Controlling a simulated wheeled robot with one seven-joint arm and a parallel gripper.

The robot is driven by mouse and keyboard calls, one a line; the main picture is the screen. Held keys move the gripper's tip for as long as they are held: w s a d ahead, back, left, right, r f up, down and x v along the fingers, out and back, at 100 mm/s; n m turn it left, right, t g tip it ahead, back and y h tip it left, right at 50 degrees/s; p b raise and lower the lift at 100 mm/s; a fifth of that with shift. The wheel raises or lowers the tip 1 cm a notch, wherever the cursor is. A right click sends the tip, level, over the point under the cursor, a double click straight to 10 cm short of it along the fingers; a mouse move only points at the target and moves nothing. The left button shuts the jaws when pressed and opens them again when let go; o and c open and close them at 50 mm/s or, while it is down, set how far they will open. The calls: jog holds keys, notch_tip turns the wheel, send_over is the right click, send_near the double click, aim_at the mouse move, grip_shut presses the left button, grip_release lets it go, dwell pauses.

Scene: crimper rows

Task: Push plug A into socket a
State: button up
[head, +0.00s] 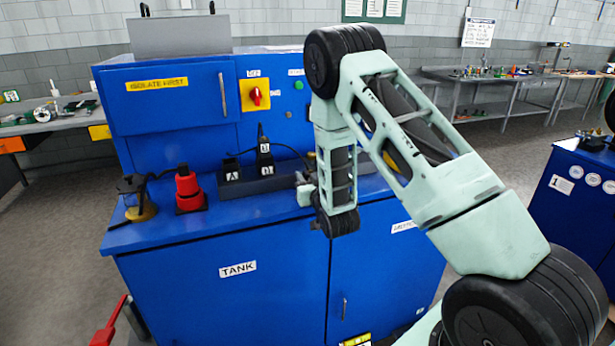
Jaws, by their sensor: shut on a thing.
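A dark strip of sockets (288,181) lies along the back of the blue worktop. At its left end stands a black socket block (231,164) with a white label that looks like an A; no plug shows in it. Beside it a black plug (264,147) with a small white label stands upright at another labelled block (265,170), its cable running right. My gripper (303,187) is low at the strip's right part, right of both blocks and partly behind my arm. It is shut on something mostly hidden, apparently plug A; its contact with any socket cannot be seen.
A red connector (188,188) and a black piece on a yellow base (140,205) stand at the worktop's left. A panel with a red rotary switch (255,95) rises behind the strip. The worktop's front left (215,225) is clear.

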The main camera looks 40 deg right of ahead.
jog(key=shift+f+b, duration=0.2)
jog(key=shift+b, duration=0.1)
jog(key=o, duration=1)
jog(key=shift+r, duration=0.15)
jog(key=shift+s, duration=0.15)
jog(key=v, duration=1.1)
jog(key=shift+s+a+r+p, duration=0.15)
jog(key=shift+s+a+p, duration=0.05)
jog(key=shift+s+p, duration=0.15)
